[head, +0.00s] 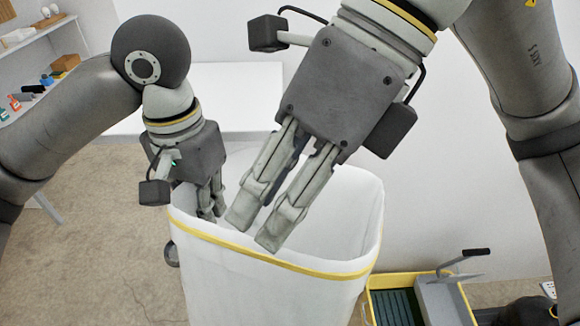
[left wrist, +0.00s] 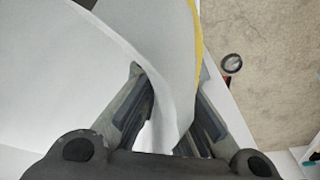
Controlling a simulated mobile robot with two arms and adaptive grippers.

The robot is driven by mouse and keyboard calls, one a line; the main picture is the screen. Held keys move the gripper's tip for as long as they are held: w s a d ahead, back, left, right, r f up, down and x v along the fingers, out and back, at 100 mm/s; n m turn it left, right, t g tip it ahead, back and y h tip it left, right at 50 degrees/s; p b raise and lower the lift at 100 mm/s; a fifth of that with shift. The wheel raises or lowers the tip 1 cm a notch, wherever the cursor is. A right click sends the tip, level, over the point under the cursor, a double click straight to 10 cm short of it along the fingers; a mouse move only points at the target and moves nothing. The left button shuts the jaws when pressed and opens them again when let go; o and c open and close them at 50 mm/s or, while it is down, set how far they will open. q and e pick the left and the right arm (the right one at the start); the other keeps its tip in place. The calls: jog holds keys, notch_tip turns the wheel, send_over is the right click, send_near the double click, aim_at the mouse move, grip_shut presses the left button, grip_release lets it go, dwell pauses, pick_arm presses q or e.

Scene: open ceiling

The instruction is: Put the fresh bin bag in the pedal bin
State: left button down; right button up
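A white bin-shaped form with a yellow band (head: 330,272) around its rim stands open in the middle of the head view. The band and white sheet look like the bin bag (head: 225,262) over the pedal bin; I cannot tell where bag ends and bin begins. My left gripper (head: 212,212) is at the left rim. In the left wrist view its fingers (left wrist: 170,75) stand apart on either side of the white wall, with the yellow band (left wrist: 197,35) close by. My right gripper (head: 256,226) points down over the opening near the front rim, its fingers apart with nothing seen between them.
A white table (head: 240,85) stands behind the bin. A yellow cart or crate (head: 385,305) with a handle is close at the front right. Shelves (head: 40,30) are at the far left. A small round dark thing (left wrist: 232,64) lies near the bin.

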aim_at(242, 252)
jog(key=x, duration=0.9)
jog(key=shift+r, duration=0.1)
jog(key=shift+c, duration=0.3)
grip_shut()
pick_arm(q)
jog(key=c, duration=1.6)
grip_release()
jog(key=shift+o, duration=0.2)
